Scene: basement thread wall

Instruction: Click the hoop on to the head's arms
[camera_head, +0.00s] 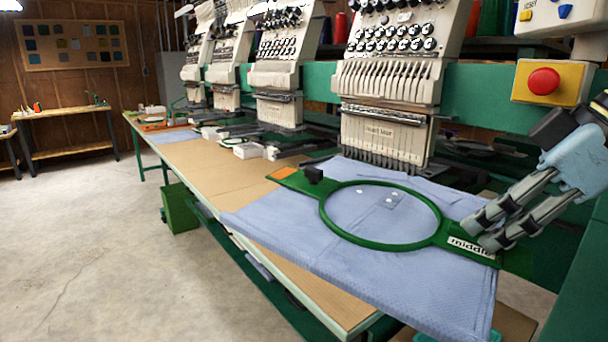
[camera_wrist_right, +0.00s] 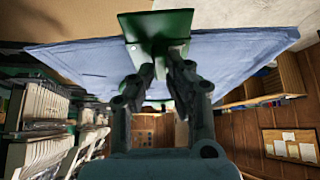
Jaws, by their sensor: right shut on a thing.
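The green hoop (camera_head: 384,247) is a round ring with flat end tabs, and light blue cloth (camera_head: 300,235) spreads in and around it. Its right tab carries a "middle" label (camera_head: 470,246); its left tab has an orange patch (camera_head: 284,173) and a black block. My right gripper (camera_head: 483,234) is shut on the right tab. In the right wrist view its fingers (camera_wrist_right: 160,72) meet at a green tab (camera_wrist_right: 155,22). The nearest embroidery head (camera_head: 385,132) stands just behind the hoop. I cannot make out its arms or whether the hoop touches them. My left gripper is not in view.
More heads (camera_head: 278,75) line up along the green beam to the left. The long tan table (camera_head: 190,160) runs below them. A red stop button (camera_head: 543,81) on a yellow box is above my right gripper. The concrete floor (camera_head: 80,240) at left is clear.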

